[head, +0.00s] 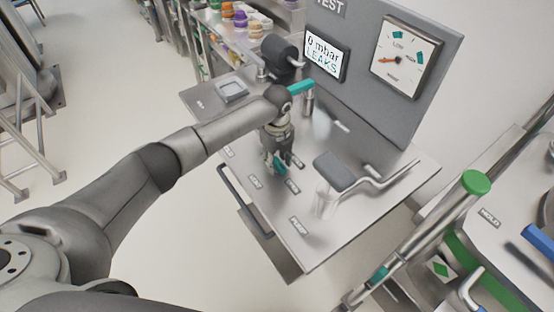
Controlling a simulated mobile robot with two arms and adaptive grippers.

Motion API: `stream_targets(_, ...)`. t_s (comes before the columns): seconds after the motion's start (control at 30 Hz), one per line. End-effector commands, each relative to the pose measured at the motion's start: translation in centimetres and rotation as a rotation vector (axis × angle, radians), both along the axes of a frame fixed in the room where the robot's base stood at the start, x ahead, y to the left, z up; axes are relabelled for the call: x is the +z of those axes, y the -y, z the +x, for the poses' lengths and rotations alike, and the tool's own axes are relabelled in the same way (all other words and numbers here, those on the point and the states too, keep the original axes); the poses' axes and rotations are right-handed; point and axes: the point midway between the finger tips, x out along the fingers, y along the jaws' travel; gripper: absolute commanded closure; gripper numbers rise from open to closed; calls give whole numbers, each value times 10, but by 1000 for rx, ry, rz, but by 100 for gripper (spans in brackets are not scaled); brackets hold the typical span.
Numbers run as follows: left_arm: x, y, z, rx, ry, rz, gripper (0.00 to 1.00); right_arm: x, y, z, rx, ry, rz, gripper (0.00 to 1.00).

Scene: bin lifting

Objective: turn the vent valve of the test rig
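My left arm reaches in from the left over the metal test rig (262,222). My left gripper (279,163) points down at the rig's deck. A small teal handle (279,166), seemingly the vent valve, shows between and just beyond its fingers. The fingers hide much of the handle, so I cannot tell whether they grip it or only stand around it. Small labels lie on the deck near it, one at the lower left (254,182) and one at the lower right (293,187). My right gripper is not in view.
A second teal handle (301,88) stands behind my wrist. A screen (326,53) reads "0 mbar LEAKS", beside a dial (405,57) on the grey back panel. A dark pad and a bent metal lever (385,180) are at the right.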

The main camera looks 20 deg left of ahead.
Motion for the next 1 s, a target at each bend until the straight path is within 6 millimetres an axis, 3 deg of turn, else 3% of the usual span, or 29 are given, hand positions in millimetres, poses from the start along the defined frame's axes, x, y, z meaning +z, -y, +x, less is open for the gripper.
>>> stream_targets(0.23, 1, 0, 0, 1, -1, 1, 57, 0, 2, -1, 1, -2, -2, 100)
stream_targets(0.37, 13, 0, 0, 1, 1, 0, 57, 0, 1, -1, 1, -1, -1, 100)
stream_targets(0.8, 100, 0, 0, 0, 2, 1, 57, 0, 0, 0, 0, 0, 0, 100)
stream_targets(1.0, 117, 0, 0, 0, 0, 0, 57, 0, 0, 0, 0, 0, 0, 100)
